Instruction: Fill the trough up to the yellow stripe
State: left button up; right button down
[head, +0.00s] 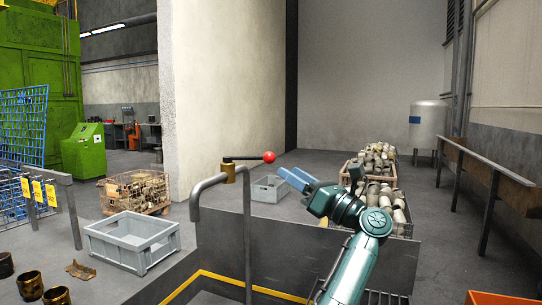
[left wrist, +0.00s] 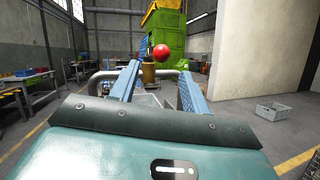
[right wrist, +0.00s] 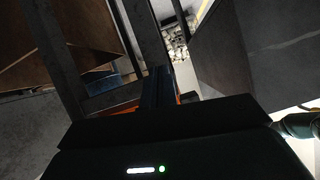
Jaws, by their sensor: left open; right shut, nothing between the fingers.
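The grey metal trough (head: 305,250) stands at the bottom of the head view. A yellow stripe (head: 250,287) runs along its inside walls; I cannot tell the water level. A curved grey pipe (head: 222,180) rises at its left. Near it is a brass valve (head: 229,172) with a dark lever ending in a red ball knob (head: 269,157). My left gripper (head: 296,180) is open and empty, just right of and below the knob. In the left wrist view the knob (left wrist: 161,52) shows beyond the open fingers (left wrist: 160,85). My right gripper (right wrist: 157,85) is shut and empty in dim light.
A grey crate (head: 132,240) stands left of the trough, with brass-coloured parts near it. Behind are a small grey crate (head: 269,188) and bins of metal parts (head: 380,190). A railing (head: 490,195) runs along the right; an orange box (head: 500,298) is at bottom right.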

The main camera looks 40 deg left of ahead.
aim_at(269, 156)
pick_arm(q)
jog(key=p+x, duration=0.1)
jog(key=x, duration=0.7)
jog(key=shift+w+a+p, duration=0.1)
jog(key=shift+a+p, duration=0.15)
jog(key=shift+p, duration=0.05)
grip_shut()
